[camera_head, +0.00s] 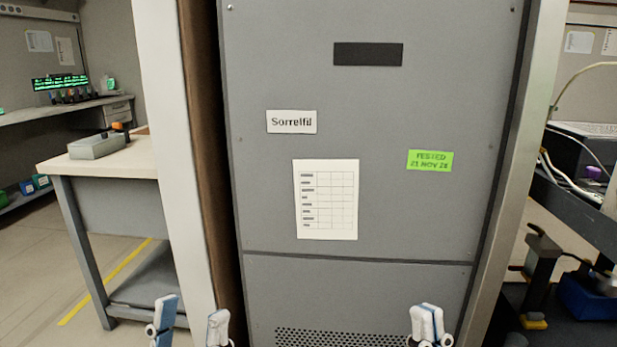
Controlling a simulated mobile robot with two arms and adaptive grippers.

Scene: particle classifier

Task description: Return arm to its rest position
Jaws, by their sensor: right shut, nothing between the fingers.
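My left gripper (191,318) shows at the bottom edge, left of centre. Its two pale fingers stand apart with nothing between them. My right gripper (427,322) shows at the bottom edge, right of centre. Its fingers are together and hold nothing. Both grippers point up in front of a tall grey cabinet (390,225), apart from each other. Only the finger ends show; both arms are out of view below.
The cabinet has a "Sorrelfil" label (291,122), a white chart (326,199) and a green tag (430,160). A pale post (170,130) stands left of it. A workbench (85,166) with a grey box (98,146) is further left. Dark equipment (540,265) stands right.

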